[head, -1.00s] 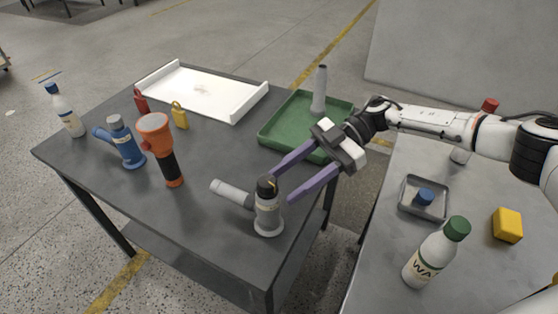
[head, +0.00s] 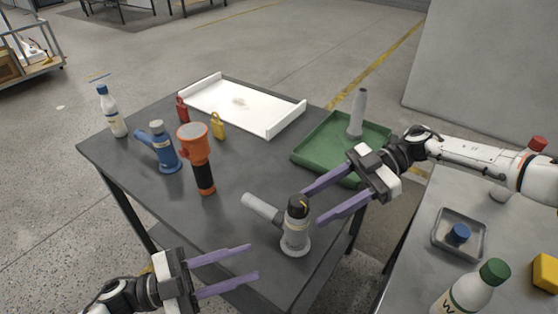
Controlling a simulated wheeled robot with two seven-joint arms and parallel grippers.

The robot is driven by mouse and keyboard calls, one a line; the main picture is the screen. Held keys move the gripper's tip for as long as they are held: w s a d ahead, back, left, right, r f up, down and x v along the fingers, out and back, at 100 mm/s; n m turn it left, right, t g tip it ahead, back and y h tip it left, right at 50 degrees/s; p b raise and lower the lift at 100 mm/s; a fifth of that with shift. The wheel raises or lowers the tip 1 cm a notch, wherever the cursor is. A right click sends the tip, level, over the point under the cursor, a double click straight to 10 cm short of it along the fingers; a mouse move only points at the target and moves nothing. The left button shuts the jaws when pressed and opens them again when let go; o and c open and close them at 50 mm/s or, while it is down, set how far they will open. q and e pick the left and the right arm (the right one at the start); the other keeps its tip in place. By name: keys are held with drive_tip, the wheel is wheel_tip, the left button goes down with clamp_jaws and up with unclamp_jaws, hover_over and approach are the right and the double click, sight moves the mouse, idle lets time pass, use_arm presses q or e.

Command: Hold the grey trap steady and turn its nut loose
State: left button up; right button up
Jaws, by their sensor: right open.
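The grey trap (head: 294,239) stands upright near the front edge of the dark table, its side pipe (head: 262,207) pointing left and back. Its dark nut (head: 297,207), with a yellow mark, sits on top. My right gripper (head: 312,207) is open, reaching in from the right. Its purple fingertips are just right of the nut in the picture; I cannot tell whether they touch it. My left gripper (head: 254,261) is at the lower left, its fingers apart and empty, pointing toward the trap from its left, clear of it.
An orange-black flashlight (head: 200,163), blue trap (head: 166,154), yellow padlock (head: 218,126), red padlock (head: 182,109) and bottle (head: 111,111) stand to the left. A white tray (head: 274,121) and green tray (head: 315,164) lie behind. A second table (head: 408,262) at right holds more objects.

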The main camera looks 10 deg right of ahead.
sight(286, 223)
use_arm(q)
drive_tip(key=w+d+r+m+g+y, duration=0.1)
drive_tip(key=w+d+r+m+y, duration=0.2)
drive_tip(key=d+r+m, duration=0.6)
drive_tip(key=w+d+r+m+g+y, duration=0.2)
drive_tip(key=w+d+r+m+y, duration=0.1)
drive_tip(key=r+m, duration=1.1)
drive_tip(key=w+d+r+m+g+y, duration=0.1)
drive_tip(key=w+d+r+m+y, duration=0.2)
drive_tip(key=d+r+m, duration=0.55)
use_arm(e)
drive_tip(key=shift+a+f, duration=0.1)
drive_tip(key=shift+a, duration=0.2)
drive_tip(key=x, duration=0.9)
drive_tip(key=shift+s+a+f, duration=0.1)
drive_tip(key=shift+a+f, duration=0.1)
drive_tip(key=shift+a, duration=0.05)
use_arm(q)
drive_tip(key=w+a+f+m+y, duration=0.1)
drive_tip(key=a+f+m+y, duration=0.4)
drive_tip(key=a+f, duration=0.6)
wheel_tip(286, 223, down, 3)
drive_tip(key=y, duration=0.2)
drive_tip(key=shift+r+y, duration=0.2)
drive_tip(key=shift+y, duration=0.1)
drive_tip(key=shift+w, duration=0.1)
